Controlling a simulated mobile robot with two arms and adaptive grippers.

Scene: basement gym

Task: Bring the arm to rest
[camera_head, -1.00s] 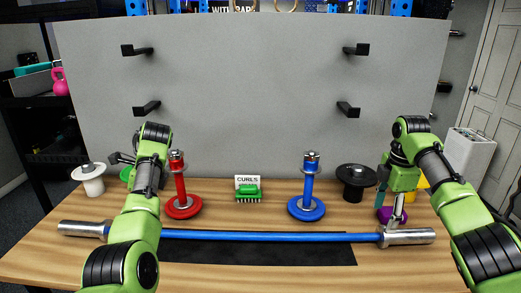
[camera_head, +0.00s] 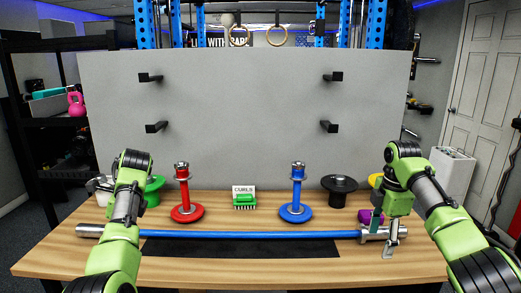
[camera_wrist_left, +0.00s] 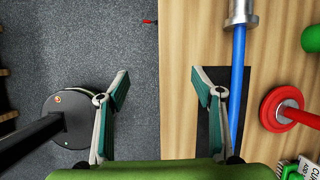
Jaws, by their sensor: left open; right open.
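My right gripper (camera_head: 384,247) is open in the head view, over the table's right part. It overlaps the right end of the blue barbell (camera_head: 255,236) in the picture; the bar lies along the table, and I see nothing in the jaws. My left arm (camera_head: 122,215) crosses the bar's left part in the head view, and its gripper is largely hidden there. In the left wrist view my left gripper (camera_wrist_left: 163,85) is open and empty, with its fingers spread above the table's edge and the floor. The bar (camera_wrist_left: 238,85) lies right of the fingers.
On the wooden table (camera_head: 60,252) stand a red post (camera_head: 183,185), a blue post (camera_head: 297,185), a black weight holder (camera_head: 339,190) and a green brush by a sign (camera_head: 243,190). A dark mat (camera_head: 190,248) lies under the bar. A grey pegged panel (camera_head: 245,110) stands behind.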

